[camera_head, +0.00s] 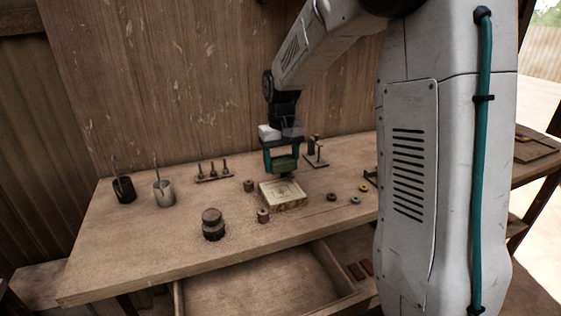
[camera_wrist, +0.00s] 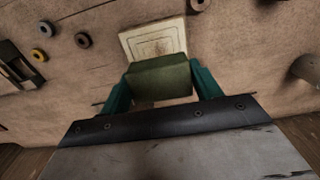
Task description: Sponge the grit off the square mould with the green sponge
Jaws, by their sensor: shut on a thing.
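My gripper (camera_head: 283,163) is shut on the green sponge (camera_head: 284,164) and holds it just behind and above the square mould (camera_head: 283,197). In the wrist view, the sponge (camera_wrist: 161,78) sits between the two teal fingers of my gripper (camera_wrist: 161,88). The mould is a pale, square block with nested square lines on its top; it shows in the wrist view (camera_wrist: 153,37), partly hidden by the sponge. Whether the sponge touches the mould is hard to tell. A faint speckling shows on the mould's top, too small to make out as grit.
Small round weights (camera_head: 263,215) stand close to the mould. A dark stacked pot (camera_head: 213,224) is at the front. Two cups with tools (camera_head: 164,193) stand at the left, and a small rack (camera_head: 214,174) at the back. An open drawer (camera_head: 262,285) juts out below the bench.

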